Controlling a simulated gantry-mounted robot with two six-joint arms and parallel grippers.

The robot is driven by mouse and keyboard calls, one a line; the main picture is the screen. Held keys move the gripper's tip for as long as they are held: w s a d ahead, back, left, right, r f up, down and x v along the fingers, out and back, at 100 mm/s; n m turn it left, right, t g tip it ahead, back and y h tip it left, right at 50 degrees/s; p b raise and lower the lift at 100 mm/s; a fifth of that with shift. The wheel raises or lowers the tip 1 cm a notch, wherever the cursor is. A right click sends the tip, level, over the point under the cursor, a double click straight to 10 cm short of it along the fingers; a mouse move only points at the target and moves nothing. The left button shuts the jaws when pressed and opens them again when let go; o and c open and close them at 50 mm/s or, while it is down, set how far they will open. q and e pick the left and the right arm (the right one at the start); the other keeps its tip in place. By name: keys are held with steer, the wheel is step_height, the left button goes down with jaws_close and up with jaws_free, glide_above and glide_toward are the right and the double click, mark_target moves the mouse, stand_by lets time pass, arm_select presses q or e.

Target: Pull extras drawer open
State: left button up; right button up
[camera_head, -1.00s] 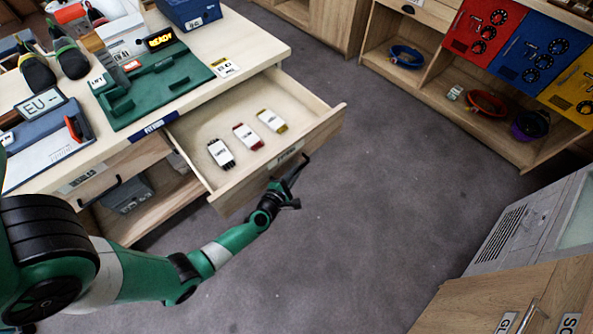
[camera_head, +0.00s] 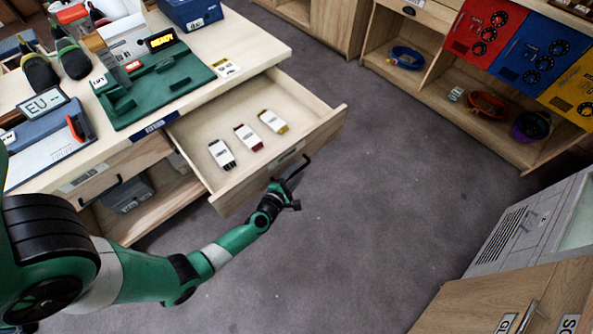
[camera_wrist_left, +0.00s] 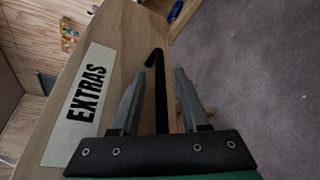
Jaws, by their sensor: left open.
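The extras drawer (camera_head: 320,137) stands pulled out from the wooden counter, with its inside in plain view. Three small packets lie in it: one white and black (camera_head: 222,154), one red and white (camera_head: 248,138), one yellow and white (camera_head: 273,121). The left wrist view shows the drawer front with its EXTRAS label (camera_wrist_left: 85,105) and a black bar handle (camera_wrist_left: 160,95). My left gripper (camera_head: 287,186) is at the drawer front; in the wrist view its fingers (camera_wrist_left: 158,95) are apart, one on each side of the handle. I cannot tell whether they touch it. My right gripper is not in view.
The counter top carries shoes (camera_head: 73,58), a green tray (camera_head: 150,88) and a blue box (camera_head: 188,12). A second drawer handle (camera_head: 100,190) is at left. Shelves with coiled gear (camera_head: 486,104) stand at upper right. The grey floor (camera_head: 400,190) between is clear.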

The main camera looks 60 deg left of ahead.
arm_select(q)
steer(key=p+v, duration=0.3)
steer(key=v, duration=0.8)
steer(key=shift+s+p, duration=0.2)
steer(key=shift+p, duration=0.1)
steer(key=shift+r, duration=0.1)
